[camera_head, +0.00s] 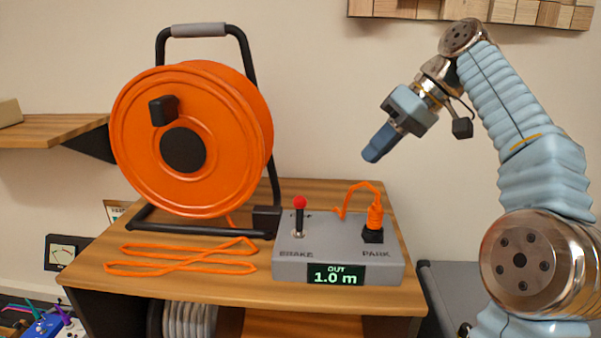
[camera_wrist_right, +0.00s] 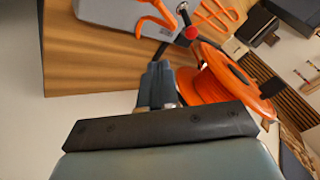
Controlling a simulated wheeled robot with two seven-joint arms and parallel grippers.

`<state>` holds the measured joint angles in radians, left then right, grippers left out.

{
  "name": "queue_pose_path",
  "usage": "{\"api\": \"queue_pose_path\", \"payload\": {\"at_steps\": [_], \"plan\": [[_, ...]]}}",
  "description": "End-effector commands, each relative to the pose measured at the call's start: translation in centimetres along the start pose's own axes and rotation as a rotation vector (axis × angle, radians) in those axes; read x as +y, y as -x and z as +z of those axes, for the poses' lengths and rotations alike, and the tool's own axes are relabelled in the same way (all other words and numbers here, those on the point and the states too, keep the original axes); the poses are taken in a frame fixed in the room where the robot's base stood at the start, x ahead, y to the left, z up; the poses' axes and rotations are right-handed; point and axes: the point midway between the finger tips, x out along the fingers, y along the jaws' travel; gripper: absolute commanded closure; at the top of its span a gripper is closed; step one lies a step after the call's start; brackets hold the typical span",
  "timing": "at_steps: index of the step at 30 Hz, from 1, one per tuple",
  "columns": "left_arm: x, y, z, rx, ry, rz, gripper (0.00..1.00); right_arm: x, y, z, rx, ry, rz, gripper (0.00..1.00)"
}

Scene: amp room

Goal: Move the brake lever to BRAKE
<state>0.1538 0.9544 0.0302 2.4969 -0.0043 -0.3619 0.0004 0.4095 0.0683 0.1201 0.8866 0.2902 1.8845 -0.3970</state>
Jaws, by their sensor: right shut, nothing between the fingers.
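The brake lever (camera_head: 299,216) has a red ball knob on a dark stem. It stands about upright on the left of the grey control box (camera_head: 288,268), above the BRAKE label. The box's display reads OUT 1.0 m. My right gripper (camera_head: 371,156) is shut and empty, in the air above and to the right of the lever, apart from it. In the right wrist view the red knob (camera_wrist_right: 191,33) shows beyond the shut fingers (camera_wrist_right: 157,72). My left gripper is not in view.
An orange cable reel (camera_head: 225,150) on a black frame stands left of the box. An orange plug (camera_head: 375,217) sits in the PARK socket on the box's right, its cord arching behind. Loose orange cable (camera_head: 185,257) lies on the wooden table top (camera_head: 232,288).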

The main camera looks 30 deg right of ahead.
Motion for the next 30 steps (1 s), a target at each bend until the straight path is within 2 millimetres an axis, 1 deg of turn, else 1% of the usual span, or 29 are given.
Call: {"api": "queue_pose_path", "payload": {"at_steps": [3, 9, 14, 17, 20, 24, 30], "plan": [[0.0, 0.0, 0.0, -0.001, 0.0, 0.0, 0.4, -0.2, 0.3, 0.2, 0.0, 0.004, 0.0, 1.0], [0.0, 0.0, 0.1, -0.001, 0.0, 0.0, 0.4, -0.2, 0.3, 0.2, 0.0, 0.004, 0.0, 1.0], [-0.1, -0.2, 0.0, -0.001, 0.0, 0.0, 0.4, -0.1, -0.1, 0.2, 0.0, 0.004, 0.0, 1.0], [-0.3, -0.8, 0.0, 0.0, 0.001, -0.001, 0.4, -0.1, -1.2, 0.3, -0.002, 0.004, -0.001, 1.0], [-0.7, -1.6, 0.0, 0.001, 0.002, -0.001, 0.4, -0.1, -3.0, 0.4, -0.003, 0.006, -0.001, 1.0], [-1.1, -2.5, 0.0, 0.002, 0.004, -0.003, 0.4, 0.0, -6.0, 0.4, -0.003, 0.004, -0.002, 1.0], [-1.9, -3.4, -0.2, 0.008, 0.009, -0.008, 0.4, -0.1, -10.1, 0.3, -0.003, 0.005, 0.0, 1.0]]}}
